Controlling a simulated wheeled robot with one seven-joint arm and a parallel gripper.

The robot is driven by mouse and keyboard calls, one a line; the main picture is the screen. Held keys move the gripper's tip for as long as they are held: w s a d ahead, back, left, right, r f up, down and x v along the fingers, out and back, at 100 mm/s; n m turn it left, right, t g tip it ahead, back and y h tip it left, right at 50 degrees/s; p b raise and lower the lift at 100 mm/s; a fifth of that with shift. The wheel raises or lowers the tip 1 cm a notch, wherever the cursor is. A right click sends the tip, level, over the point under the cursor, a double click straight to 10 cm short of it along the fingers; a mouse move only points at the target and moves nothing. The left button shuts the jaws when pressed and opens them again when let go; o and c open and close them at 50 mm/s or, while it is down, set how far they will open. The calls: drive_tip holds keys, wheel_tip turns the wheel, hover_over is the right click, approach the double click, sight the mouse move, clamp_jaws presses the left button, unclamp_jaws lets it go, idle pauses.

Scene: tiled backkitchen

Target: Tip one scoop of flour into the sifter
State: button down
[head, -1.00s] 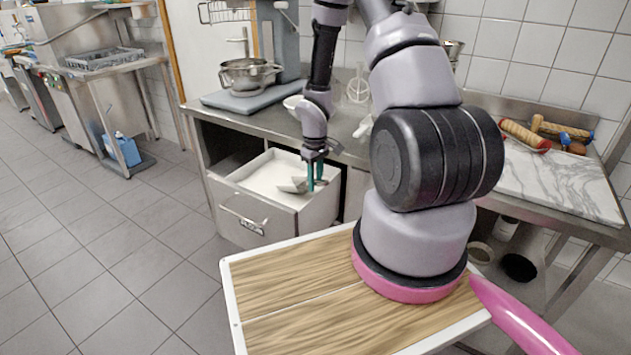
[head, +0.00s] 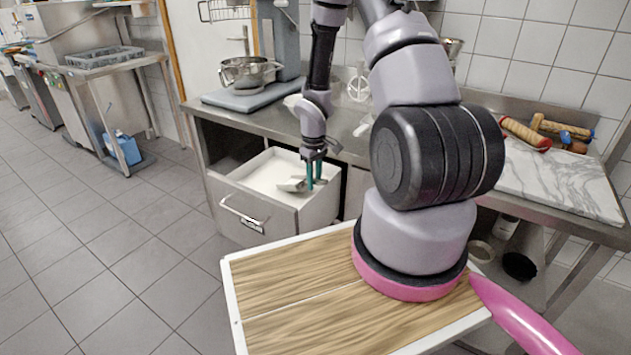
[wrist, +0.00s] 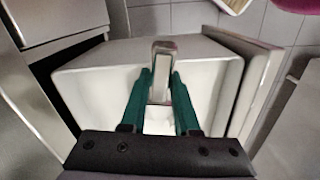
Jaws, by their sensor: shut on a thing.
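The flour (head: 262,174) fills a pale, pulled-out drawer bin (head: 290,217) under the counter. My gripper (head: 314,183) is over the right part of this bin, pointing down, with its green fingers shut on a metal scoop (head: 291,185). The scoop is at or just above the flour; I cannot tell whether it is dug in or loaded. In the wrist view the scoop's handle (wrist: 162,62) stands between the two fingers. I cannot make out the sifter for sure. A white bowl-like thing (head: 291,101) on the counter is partly hidden by my arm.
A steel pot (head: 248,73) stands on a grey machine base (head: 252,96) on the counter. A marble board (head: 558,183) and rolling pins (head: 526,134) are at the right. My arm hides the middle of the counter.

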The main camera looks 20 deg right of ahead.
drive_tip(key=shift+w+a, duration=0.15)
drive_tip(key=shift+w, duration=0.15)
drive_tip(key=shift+w, duration=0.15)
drive_tip(key=shift+w+a+f, duration=0.15)
drive_tip(key=shift+w+a, duration=0.1)
drive_tip(key=shift+w, duration=0.1)
drive_tip(key=shift+w+a, duration=0.3)
drive_tip(key=shift+w, duration=0.25)
drive_tip(key=shift+r, duration=0.25)
drive_tip(key=shift+r, duration=3.4)
wheel_tip(320, 180, up, 12)
drive_tip(key=t+y, duration=0.1)
drive_tip(key=t, duration=0.2)
